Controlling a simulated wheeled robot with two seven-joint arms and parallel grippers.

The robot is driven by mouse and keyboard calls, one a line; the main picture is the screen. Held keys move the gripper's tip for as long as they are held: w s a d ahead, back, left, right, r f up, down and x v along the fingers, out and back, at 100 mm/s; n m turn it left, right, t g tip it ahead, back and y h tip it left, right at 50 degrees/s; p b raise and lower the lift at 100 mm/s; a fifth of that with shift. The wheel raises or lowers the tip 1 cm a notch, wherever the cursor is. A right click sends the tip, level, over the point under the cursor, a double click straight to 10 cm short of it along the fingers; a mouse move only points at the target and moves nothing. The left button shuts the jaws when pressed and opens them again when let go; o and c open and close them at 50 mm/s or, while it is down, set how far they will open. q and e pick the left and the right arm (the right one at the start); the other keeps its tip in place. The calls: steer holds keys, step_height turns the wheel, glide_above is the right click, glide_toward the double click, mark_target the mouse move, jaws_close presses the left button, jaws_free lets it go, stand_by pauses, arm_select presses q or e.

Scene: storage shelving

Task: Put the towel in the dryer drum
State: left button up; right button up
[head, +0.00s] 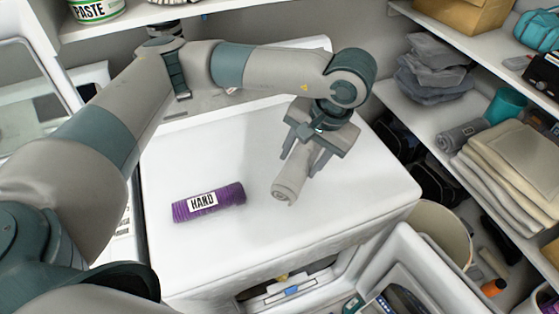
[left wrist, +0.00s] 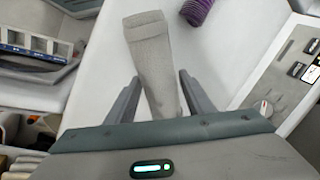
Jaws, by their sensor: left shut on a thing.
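A rolled beige-grey towel (head: 289,183) is between the fingers of my left gripper (head: 296,168), over the top of the white machine (head: 300,240). The gripper is shut on the towel's upper part, and the free end points down and toward the front; I cannot tell whether that end touches the surface. The towel (left wrist: 151,50) also shows in the left wrist view, between the two fingers of my left gripper (left wrist: 158,80). A purple roll (head: 209,202) labelled HAND lies on the machine top, left of the held towel. I cannot clearly make out a dryer drum. My right gripper is not in view.
Shelves on the right hold folded beige cloths (head: 510,170), a stack of grey cloths (head: 435,68) and a teal cup (head: 507,103). A cream bin (head: 440,230) stands right of the machine. A tub labelled PASTE (head: 95,9) is on the upper-left shelf.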

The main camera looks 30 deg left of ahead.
arm_select(q)
steer(key=a+f, duration=0.1)
steer(key=a+f+p, duration=0.1)
steer(key=a, duration=0.1)
steer(key=w+a+f, duration=0.1)
steer(key=a, duration=0.1)
steer(key=shift+w, duration=0.1)
steer(key=shift+w+a+f+p, duration=0.1)
steer(key=shift+a+f+p, duration=0.2)
steer(key=shift+a, duration=0.1)
steer(key=shift+f, duration=0.1)
steer(key=shift+f, duration=0.2)
step_height(320, 180, down, 2)
steer(key=shift+f+p, duration=0.1)
steer(key=shift+p, duration=0.65)
steer(key=shift+f, duration=0.6)
